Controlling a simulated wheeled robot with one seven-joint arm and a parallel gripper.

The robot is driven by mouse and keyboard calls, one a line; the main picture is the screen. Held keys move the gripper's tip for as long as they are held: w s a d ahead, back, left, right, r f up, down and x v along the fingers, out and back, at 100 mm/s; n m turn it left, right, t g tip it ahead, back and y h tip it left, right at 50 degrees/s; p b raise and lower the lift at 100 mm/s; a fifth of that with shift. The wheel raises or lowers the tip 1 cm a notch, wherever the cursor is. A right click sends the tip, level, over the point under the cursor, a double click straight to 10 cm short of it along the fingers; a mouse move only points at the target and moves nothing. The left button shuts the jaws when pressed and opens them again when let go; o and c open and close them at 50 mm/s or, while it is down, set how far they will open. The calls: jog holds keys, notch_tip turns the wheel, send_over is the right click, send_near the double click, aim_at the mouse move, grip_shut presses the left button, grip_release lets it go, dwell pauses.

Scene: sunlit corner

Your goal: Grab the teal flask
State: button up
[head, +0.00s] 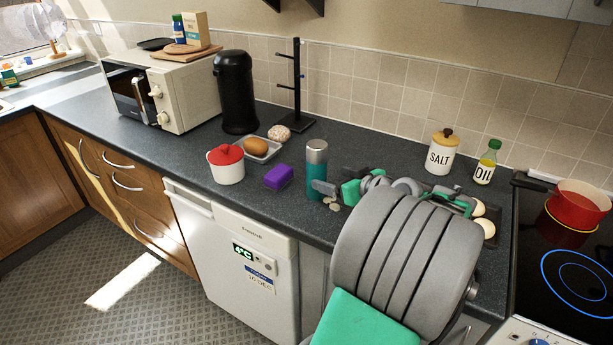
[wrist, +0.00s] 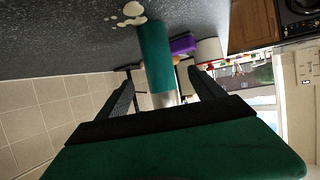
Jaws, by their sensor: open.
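The teal flask (head: 316,172) has a silver cap and stands upright on the dark counter, near its front edge. In the wrist view the flask (wrist: 154,55) appears upside down between my two fingers, with its cap toward the palm. My gripper (head: 332,187) is open and close to the flask's right side in the head view. One finger overlaps the flask's lower right edge there. In the wrist view my gripper (wrist: 160,82) shows gaps on both sides of the flask. I cannot tell whether either finger touches it.
A purple sponge (head: 278,177) and a white pot with a red lid (head: 226,164) stand left of the flask. A black stand (head: 296,95) rises behind. A salt jar (head: 441,153) and oil bottle (head: 486,163) stand right.

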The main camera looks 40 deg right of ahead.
aim_at(323, 174)
jog(key=p+x, duration=0.1)
jog(key=x, duration=0.7)
jog(key=shift+w+r+p, duration=0.15)
jog(key=shift+w+p, duration=0.05)
jog(key=shift+p, duration=0.1)
jog(key=shift+w+d, duration=0.1)
jog(key=shift+w, duration=0.15)
jog(key=shift+c, duration=0.6)
grip_shut()
